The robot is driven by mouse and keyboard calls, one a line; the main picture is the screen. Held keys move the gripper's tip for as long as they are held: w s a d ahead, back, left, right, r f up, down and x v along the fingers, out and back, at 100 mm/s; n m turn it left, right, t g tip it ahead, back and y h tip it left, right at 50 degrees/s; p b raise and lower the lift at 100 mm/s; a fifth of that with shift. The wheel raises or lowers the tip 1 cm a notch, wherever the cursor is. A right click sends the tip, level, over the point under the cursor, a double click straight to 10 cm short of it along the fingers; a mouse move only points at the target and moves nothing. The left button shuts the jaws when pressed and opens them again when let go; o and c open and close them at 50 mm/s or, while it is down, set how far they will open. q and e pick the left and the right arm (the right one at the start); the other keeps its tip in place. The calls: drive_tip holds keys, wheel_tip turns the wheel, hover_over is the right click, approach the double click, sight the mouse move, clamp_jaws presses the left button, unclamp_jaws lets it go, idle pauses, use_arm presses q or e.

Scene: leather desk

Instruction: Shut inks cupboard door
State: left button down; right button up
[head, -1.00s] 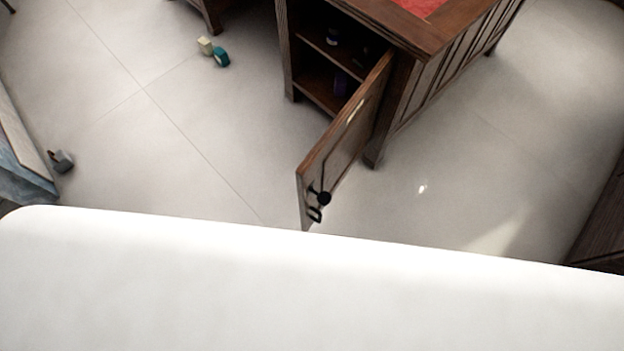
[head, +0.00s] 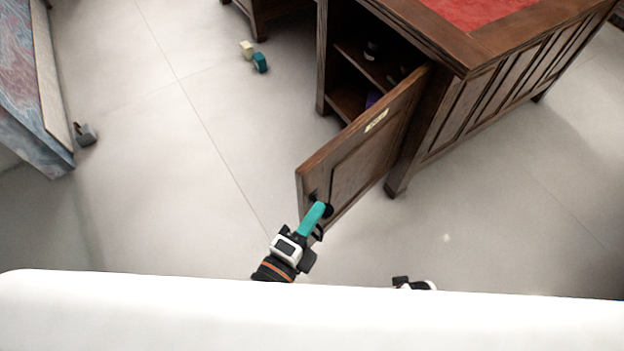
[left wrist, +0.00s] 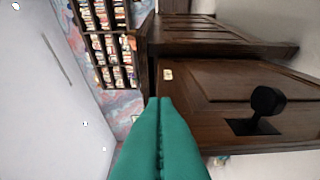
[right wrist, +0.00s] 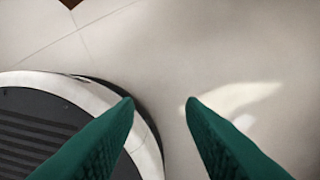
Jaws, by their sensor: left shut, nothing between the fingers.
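The inks cupboard door (head: 365,150) is brown wood and stands wide open, swung out from the desk. It has a pale label and a black knob, and the knob (left wrist: 266,103) shows clearly in the left wrist view. Behind the door, the open cupboard (head: 349,61) has shelves with small dark and purple items. My left gripper (head: 318,207) has its teal fingers shut and empty, at the door's free end by the knob. In the left wrist view its fingers (left wrist: 160,102) overlap the door's face; I cannot tell if they touch. My right gripper (right wrist: 160,103) is open and empty above the floor.
The desk (head: 500,75) has a red leather top and panelled side. A small cream and teal object (head: 255,58) lies on the floor at the back. A grey object (head: 84,134) lies at the left. Floor around the door is clear.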

sight(312, 182)
use_arm(q)
drive_tip(key=shift+w+a+p, duration=0.15)
drive_tip(key=shift+w, duration=1.7)
drive_tip(key=shift+w+a+p, duration=0.1)
drive_tip(key=shift+w+p, duration=0.05)
drive_tip(key=shift+w, duration=1.65)
use_arm(e)
drive_tip(key=shift+s+d+f, duration=0.1)
drive_tip(key=shift+s+f, duration=0.25)
drive_tip(key=shift+f, duration=0.2)
drive_tip(key=shift+s+f, duration=0.3)
drive_tip(key=shift+f, duration=0.25)
use_arm(q)
drive_tip(key=shift+a, duration=0.1)
